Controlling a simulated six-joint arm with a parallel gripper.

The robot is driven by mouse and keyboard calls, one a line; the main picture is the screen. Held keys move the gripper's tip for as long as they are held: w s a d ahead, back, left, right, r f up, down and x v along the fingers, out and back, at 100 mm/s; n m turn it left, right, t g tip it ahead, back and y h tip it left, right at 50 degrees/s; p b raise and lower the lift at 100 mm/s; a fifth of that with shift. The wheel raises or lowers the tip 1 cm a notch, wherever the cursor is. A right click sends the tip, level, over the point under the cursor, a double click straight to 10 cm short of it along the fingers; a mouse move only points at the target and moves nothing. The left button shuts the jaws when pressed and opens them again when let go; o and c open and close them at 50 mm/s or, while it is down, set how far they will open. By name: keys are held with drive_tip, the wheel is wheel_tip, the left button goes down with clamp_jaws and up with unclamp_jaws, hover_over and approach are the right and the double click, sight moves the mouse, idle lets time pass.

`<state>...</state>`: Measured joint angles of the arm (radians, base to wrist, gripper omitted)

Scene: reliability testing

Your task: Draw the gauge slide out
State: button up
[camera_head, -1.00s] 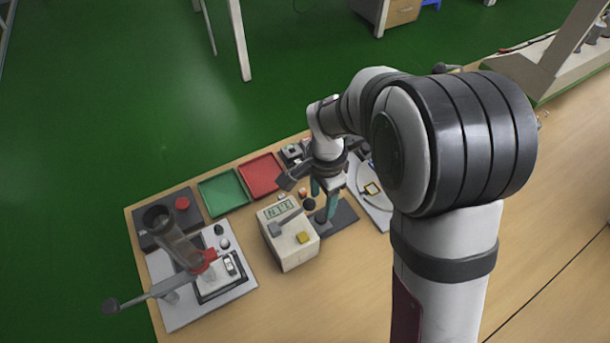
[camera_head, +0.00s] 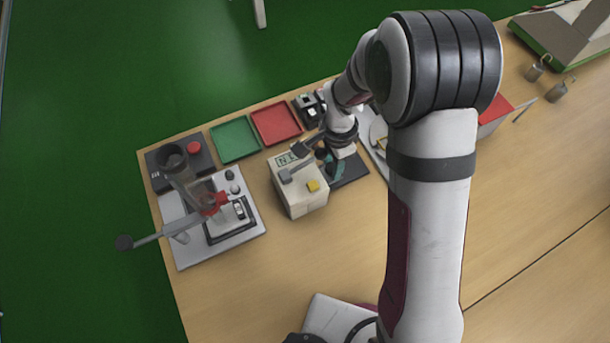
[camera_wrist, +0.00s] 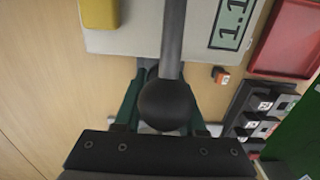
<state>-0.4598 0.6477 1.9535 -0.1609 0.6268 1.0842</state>
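The gauge (camera_head: 300,200) is a cream box with a digital display (camera_head: 287,158) and a yellow button (camera_head: 314,186). A grey bar (camera_head: 300,167) lies over its top toward my gripper. In the wrist view a grey rod (camera_wrist: 173,40) ends in a black ball knob (camera_wrist: 166,105), in front of my gripper. My gripper (camera_head: 336,167) is low beside the gauge's right side, over a dark plate (camera_head: 350,172). Its green fingers (camera_wrist: 163,80) show on both sides of the knob in the wrist view. The knob hides the space between the fingers, so their grip is unclear.
A green tray (camera_head: 234,157) and a red tray (camera_head: 275,139) lie behind the gauge. A lever press (camera_head: 178,180) stands on a grey plate (camera_head: 210,260) at left. Black blocks (camera_head: 309,110) stand behind my gripper. The table front (camera_head: 240,300) is bare.

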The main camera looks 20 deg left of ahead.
drive_tip(key=shift+w+d, duration=2.75)
drive_tip(key=shift+w, duration=0.1)
drive_tip(key=o, duration=0.7)
wheel_tip(320, 180, up, 5)
drive_tip(key=shift+f, duration=0.15)
drive_tip(key=shift+r, duration=0.2)
